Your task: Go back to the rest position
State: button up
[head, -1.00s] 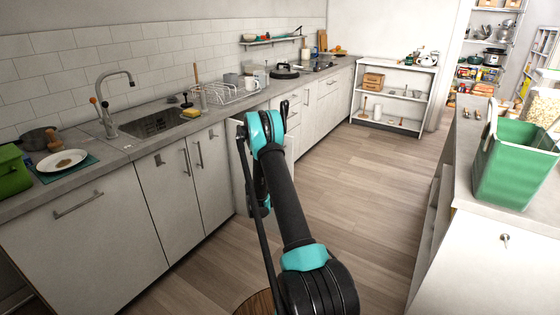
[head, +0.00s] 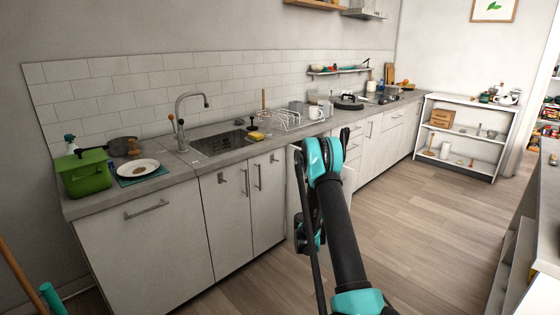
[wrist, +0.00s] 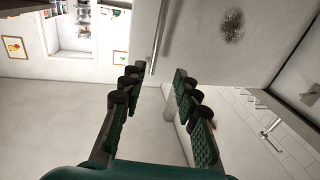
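My gripper (wrist: 157,80) shows in the wrist view with its two dark green, ridged fingers apart and nothing between them. It is open, with pale wall and a white panel behind it. In the head view my teal and black arm rises from the lower right in front of the lower cabinets; the fingers cannot be made out there. The wire rack (head: 283,120) stands on the counter right of the sink (head: 222,142), clear of my arm in the picture.
The counter (head: 185,178) holds a green basket (head: 84,174), a white plate (head: 138,167) and a black lid (head: 349,102). A white shelf unit (head: 466,108) stands at the back. Another counter edge is at the right. The wooden floor (head: 420,225) between is open.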

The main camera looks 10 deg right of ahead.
jog(key=a+r+n+t+y, duration=0.25)
jog(key=a+r+y, duration=0.2)
jog(key=r, duration=0.35)
jog(key=a+r+n+t+y, duration=0.25)
jog(key=a+r, duration=0.25)
jog(key=r, duration=0.3)
jog(key=s+a+r+n+g+y, duration=0.2)
jog(key=s+a+y, duration=0.2)
jog(key=s+a, duration=0.1)
jog(key=s+a+r+n+g+y, duration=0.1)
jog(key=s+a+r+n+y, duration=0.2)
jog(key=s+a, duration=0.2)
jog(key=s+a+f+g+y, duration=0.1)
jog(key=s+f+g, duration=0.2)
jog(key=s, duration=0.5)
jog(key=s+a+f+g, duration=0.1)
jog(key=s+f+g, duration=0.15)
jog(key=s, duration=0.65)
jog(key=s+d+f+g+h, duration=0.1)
jog(key=s+d+f+g, duration=0.1)
jog(key=s, duration=0.5)
jog(key=s+d+f+m+g+h, duration=0.1)
jog(key=s+f, duration=0.3)
jog(key=s, duration=0.4)
jog(key=s+d+f+g+h, duration=0.1)
jog(key=s+d+f+g, duration=0.2)
jog(key=s, duration=0.4)
jog(key=shift+s+d+m, duration=0.2)
jog(key=shift+s+m, duration=0.2)
jog(key=shift+w, duration=0.15)
